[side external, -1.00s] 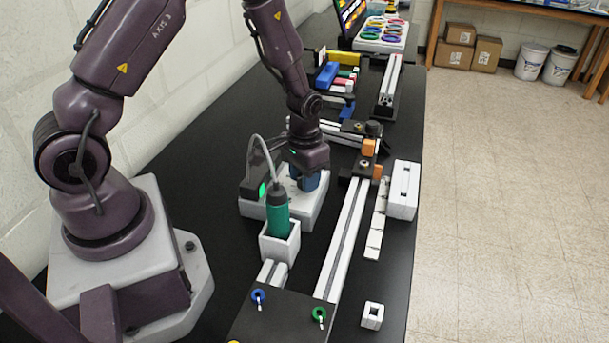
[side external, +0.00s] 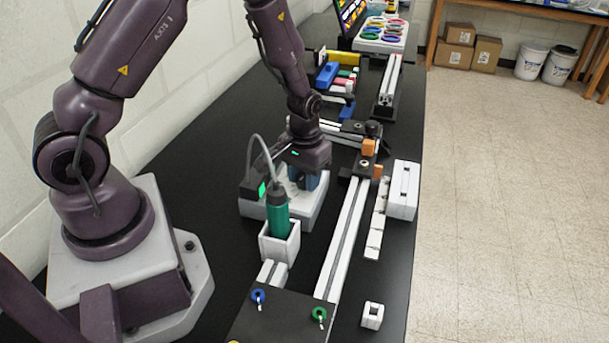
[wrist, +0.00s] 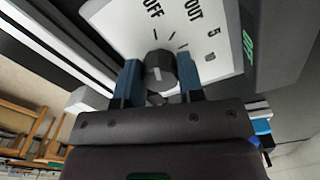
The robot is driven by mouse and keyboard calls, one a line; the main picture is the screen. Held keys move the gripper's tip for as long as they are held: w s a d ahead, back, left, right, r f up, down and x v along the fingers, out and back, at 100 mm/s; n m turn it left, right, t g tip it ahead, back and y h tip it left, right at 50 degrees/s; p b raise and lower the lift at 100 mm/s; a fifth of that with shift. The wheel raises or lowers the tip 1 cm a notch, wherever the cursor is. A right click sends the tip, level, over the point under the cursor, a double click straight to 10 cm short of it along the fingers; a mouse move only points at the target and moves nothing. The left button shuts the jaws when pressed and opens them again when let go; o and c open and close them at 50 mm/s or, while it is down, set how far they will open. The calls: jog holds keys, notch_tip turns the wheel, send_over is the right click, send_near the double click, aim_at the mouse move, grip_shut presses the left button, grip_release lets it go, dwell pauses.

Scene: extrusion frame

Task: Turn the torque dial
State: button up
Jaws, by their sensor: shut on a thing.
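The torque dial (wrist: 158,66) is a dark round knob with a pale mark, on a white panel (wrist: 125,22) printed with "OFF", "OUT" and numbers, in the wrist view. My gripper (wrist: 160,76) has its two blue fingers on either side of the knob and is shut on it. In the side external view my gripper (side external: 305,182) points down over the pale control box (side external: 312,208); there the dial is hidden behind the fingers and wrist.
A dark unit with a green display (side external: 262,190) sits at the box's left. A green driver (side external: 278,212) stands in a white holder (side external: 281,243) in front, its cable arching close to my wrist. Aluminium rails (side external: 345,240) run along the right.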

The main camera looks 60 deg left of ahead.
aim_at(304, 175)
jog(key=o, duration=0.9)
jog(key=shift+r, duration=0.1)
notch_tip(304, 175, up, 13)
jog(key=shift+f, duration=0.1)
jog(key=s+d+r+m+t, duration=0.1)
jog(key=s+d+r+t, duration=0.1)
jog(key=s+r, duration=0.3)
jog(key=s+d+r+m+t, duration=0.1)
jog(key=s+d+r+m, duration=0.1)
jog(key=s+r, duration=0.3)
jog(key=s+d+r+m+t, duration=0.2)
jog(key=s+r, duration=0.3)
jog(key=r, duration=0.1)
jog(key=shift+s+d+t, duration=0.25)
jog(key=shift+t, duration=0.05)
